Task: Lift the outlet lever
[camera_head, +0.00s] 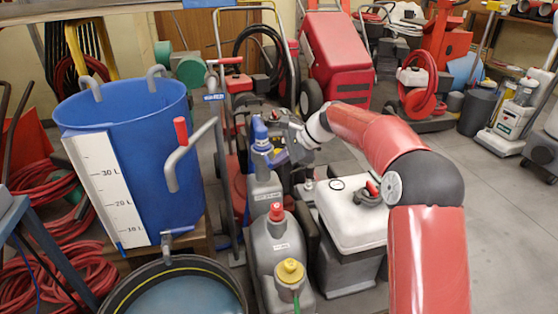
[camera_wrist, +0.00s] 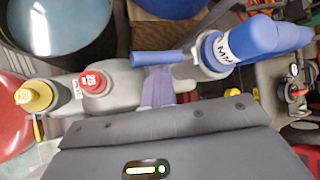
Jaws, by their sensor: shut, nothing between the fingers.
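A blue fitting (camera_head: 260,133) stands on a grey jug (camera_head: 265,190), close to my gripper. In the wrist view the fitting's large blue body (camera_wrist: 255,38) has a pale label and a blue bar-shaped lever (camera_wrist: 158,57) sticking out to the left. My gripper (camera_head: 272,158) is shut and empty beside this fitting. Its fingers (camera_wrist: 158,88) reach toward the lever in the wrist view; I cannot tell whether they touch. The frames do not mark which fitting is the outlet.
A red-capped jug (camera_head: 277,228) and a yellow-capped jug (camera_head: 291,275) stand nearby. A black tub of water (camera_head: 180,298) is in front. A white-topped machine (camera_head: 350,215) stands under my arm. Floor at right (camera_head: 510,210) is clear.

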